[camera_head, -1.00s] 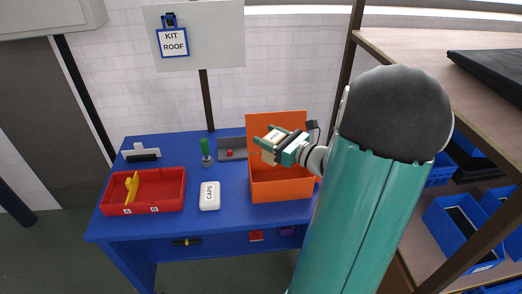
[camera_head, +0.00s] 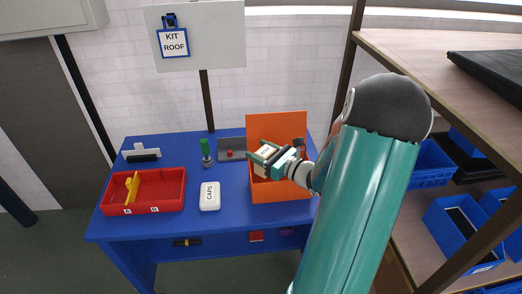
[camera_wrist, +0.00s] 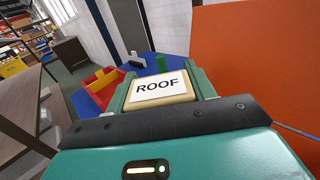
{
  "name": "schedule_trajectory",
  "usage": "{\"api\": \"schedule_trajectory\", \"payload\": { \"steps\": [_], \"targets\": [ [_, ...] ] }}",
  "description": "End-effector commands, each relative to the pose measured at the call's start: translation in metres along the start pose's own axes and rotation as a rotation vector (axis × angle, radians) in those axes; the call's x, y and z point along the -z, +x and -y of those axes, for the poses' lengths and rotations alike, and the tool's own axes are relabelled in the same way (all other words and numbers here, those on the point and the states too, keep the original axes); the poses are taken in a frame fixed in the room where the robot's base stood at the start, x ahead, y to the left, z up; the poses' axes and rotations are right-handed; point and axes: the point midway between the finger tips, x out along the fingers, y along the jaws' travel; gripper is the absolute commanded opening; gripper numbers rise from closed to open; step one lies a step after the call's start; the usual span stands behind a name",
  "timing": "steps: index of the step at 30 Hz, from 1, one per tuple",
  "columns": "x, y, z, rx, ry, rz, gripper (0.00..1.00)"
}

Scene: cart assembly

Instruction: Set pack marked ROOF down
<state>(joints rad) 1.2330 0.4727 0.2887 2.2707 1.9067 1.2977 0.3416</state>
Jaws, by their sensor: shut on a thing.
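The pack marked ROOF (camera_wrist: 158,87) is a cream block with a white label, held between the two fingers of my gripper. In the head view my gripper (camera_head: 264,157) is shut on the pack (camera_head: 266,150), at the open orange box (camera_head: 281,192) on the right of the blue table. The pack is over or just inside the box opening; I cannot tell its exact height. The box's orange lid (camera_head: 276,125) stands upright behind, and it also fills the right of the wrist view (camera_wrist: 255,60). The box floor is hidden.
A red tray (camera_head: 170,205) with a yellow part stands at the left. A board with a KIT ROOF sign (camera_head: 174,42) rises behind. Shelving (camera_head: 480,60) is at the right.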

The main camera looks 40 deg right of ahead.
Motion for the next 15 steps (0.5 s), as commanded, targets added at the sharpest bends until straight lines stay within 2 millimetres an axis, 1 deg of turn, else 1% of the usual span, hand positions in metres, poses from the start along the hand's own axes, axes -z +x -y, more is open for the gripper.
{"api": "schedule_trajectory", "payload": {
  "steps": [11, 12, 14, 15],
  "targets": [
    [0.0073, 0.0002, 0.0, 0.0, 0.0, 0.0, 0.28],
    [0.0075, 0.0001, 0.0, 0.0, 0.0, 0.0, 0.62],
    [0.0074, 0.0, 0.0, 0.0, 0.0, 0.0, 0.74],
    [0.0074, 0.0, 0.0, 0.0, 0.0, 0.0, 0.76]
  ]
}}
